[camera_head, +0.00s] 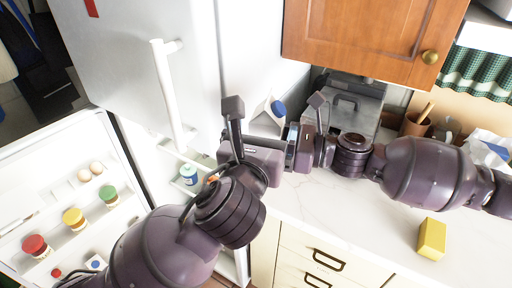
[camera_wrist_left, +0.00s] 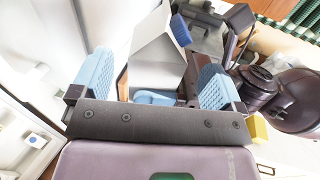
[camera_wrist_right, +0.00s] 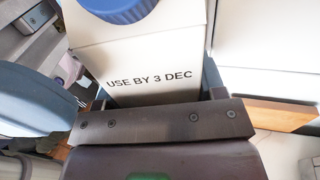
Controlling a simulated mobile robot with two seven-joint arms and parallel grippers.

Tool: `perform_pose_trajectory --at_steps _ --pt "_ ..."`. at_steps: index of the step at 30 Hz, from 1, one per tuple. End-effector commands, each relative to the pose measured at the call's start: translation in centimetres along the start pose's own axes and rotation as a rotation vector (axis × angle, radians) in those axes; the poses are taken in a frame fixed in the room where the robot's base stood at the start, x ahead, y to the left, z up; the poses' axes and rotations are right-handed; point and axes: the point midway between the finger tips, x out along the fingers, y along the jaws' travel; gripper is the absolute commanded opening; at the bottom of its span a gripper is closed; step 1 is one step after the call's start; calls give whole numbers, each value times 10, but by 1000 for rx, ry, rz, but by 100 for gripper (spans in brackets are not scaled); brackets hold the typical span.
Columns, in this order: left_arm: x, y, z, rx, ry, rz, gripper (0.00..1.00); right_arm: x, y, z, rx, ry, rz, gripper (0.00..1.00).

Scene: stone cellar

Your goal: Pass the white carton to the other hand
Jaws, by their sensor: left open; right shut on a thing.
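The white carton (camera_head: 265,122) with a blue cap is off the worktop in front of the fridge, tilted in the head view. My right gripper (camera_head: 308,130) is shut on it. In the right wrist view the carton (camera_wrist_right: 145,65) fills the space between the fingers, with "USE BY 3 DEC" printed on it. My left gripper (camera_head: 258,130) is open at the carton. In the left wrist view its blue pads stand apart, with the carton (camera_wrist_left: 155,60) between and beyond them. Whether they touch it I cannot tell. The carton's lower part is mostly hidden by the grippers.
The fridge door (camera_head: 70,160) stands open at the left, with jars and eggs. A yellow block (camera_head: 432,238) lies on the marble worktop (camera_head: 350,215). A wooden cupboard (camera_head: 365,35) hangs above. A brown pot (camera_head: 414,125) stands at the back right.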

Motion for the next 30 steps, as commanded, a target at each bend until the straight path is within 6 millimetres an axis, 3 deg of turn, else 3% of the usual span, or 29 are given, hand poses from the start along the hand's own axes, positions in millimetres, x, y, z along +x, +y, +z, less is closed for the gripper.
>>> perform_pose_trajectory --at_steps 10,23,30 --pt "42 0 0 -1 1 0 94 0 0 2 -2 -2 1 17" --pt "49 0 0 -2 0 0 94 0 0 2 -2 -2 1 17" --pt "49 0 0 -2 0 -1 57 0 0 2 -2 -2 1 17"
